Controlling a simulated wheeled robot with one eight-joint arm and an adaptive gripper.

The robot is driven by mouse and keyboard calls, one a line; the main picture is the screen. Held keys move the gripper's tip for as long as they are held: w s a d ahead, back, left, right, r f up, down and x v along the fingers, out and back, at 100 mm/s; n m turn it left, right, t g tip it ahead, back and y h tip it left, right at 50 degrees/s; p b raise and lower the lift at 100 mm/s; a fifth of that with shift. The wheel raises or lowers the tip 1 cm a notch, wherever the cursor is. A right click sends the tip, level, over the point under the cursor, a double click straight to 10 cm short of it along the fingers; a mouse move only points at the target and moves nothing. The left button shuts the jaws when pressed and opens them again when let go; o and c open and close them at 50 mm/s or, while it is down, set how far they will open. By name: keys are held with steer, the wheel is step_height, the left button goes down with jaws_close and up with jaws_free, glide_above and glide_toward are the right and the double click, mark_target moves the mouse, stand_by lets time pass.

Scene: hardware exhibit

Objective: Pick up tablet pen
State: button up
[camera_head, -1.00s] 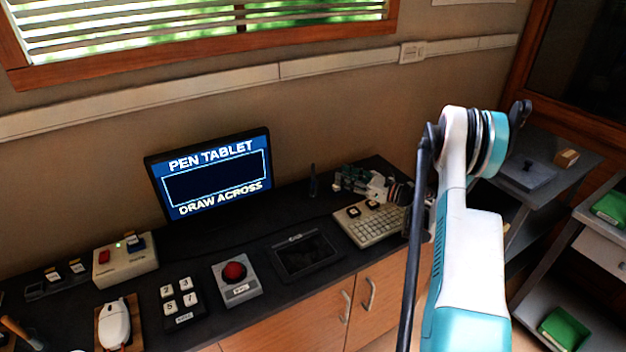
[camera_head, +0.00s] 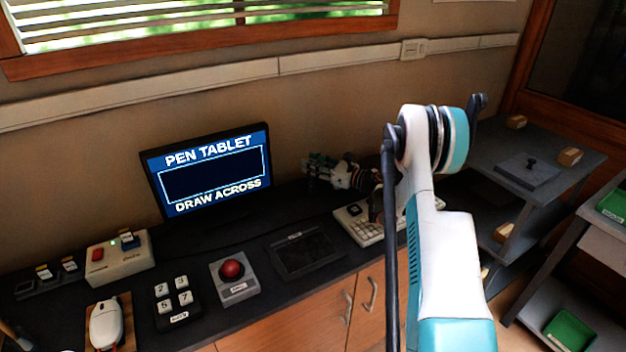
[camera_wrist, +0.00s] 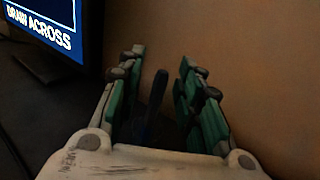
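The tablet pen (camera_wrist: 156,105) is a dark blue upright stick. In the wrist view it stands between my gripper's two fingers, with a gap on each side. My gripper (camera_wrist: 160,82) is open, its green-padded fingers on either side of the pen. In the head view my gripper (camera_head: 309,170) is at the back of the desk, right of the monitor, and the pen is hidden or too dark to make out there. The pen's lower end and its holder cannot be made out.
The monitor (camera_head: 208,176) reading "PEN TABLET DRAW ACROSS" stands close left of my gripper. The wall is behind. The black tablet (camera_head: 304,252), keyboard (camera_head: 366,232), red button box (camera_head: 233,277) and number keypad (camera_head: 174,301) lie nearer the front of the desk.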

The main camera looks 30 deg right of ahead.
jaws_close()
steer(key=shift+r, duration=0.2)
